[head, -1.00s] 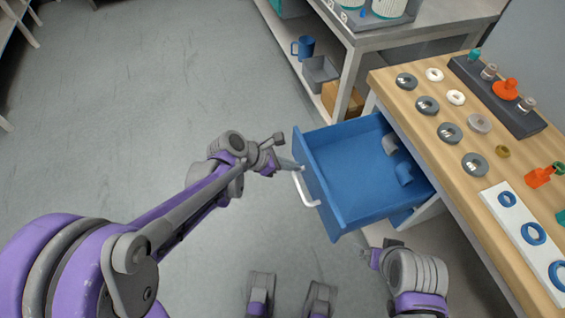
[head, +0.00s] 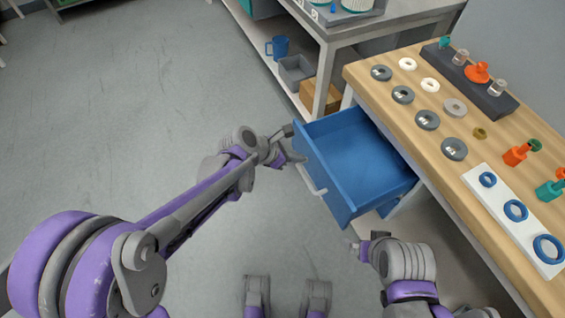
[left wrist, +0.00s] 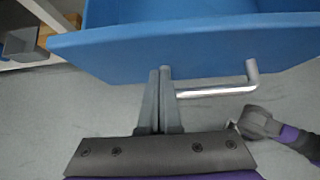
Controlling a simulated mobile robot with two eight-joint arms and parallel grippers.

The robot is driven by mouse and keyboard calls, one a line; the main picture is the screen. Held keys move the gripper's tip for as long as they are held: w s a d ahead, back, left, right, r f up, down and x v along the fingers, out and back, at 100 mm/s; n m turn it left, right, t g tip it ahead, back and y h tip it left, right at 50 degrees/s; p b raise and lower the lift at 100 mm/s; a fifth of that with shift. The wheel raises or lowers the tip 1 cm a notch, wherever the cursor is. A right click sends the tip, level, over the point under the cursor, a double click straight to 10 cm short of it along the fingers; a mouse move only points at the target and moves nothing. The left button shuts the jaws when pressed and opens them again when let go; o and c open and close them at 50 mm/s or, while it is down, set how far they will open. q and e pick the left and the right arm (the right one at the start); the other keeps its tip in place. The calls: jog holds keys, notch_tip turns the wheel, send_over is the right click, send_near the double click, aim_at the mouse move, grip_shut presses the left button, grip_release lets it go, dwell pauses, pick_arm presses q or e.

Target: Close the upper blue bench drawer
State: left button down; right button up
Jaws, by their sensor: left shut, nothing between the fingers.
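The blue drawer (head: 365,165) is partly pulled out of the wooden-topped bench (head: 470,165), and its visible inside looks empty. Its front panel faces left and carries a pale bar handle (head: 312,182); the handle also shows in the left wrist view (left wrist: 215,92). My left gripper (head: 297,159) is shut and empty at the outer face of the drawer front, by one end of the handle. In the left wrist view its closed fingers (left wrist: 160,76) point at the panel; I cannot tell if they touch it. My right gripper (head: 352,243) is below the drawer, its fingers too small to read.
The bench top holds several grey and white rings, a dark rack (head: 470,78), and a white board (head: 514,215) with blue rings. The floor on the left is clear.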

pick_arm(q)
send_over(353, 146)
jog(key=shift+s+a, duration=0.1)
jog(key=shift+a, duration=0.05)
jog(key=shift+d, duration=0.2)
jog(key=shift+r, duration=0.15)
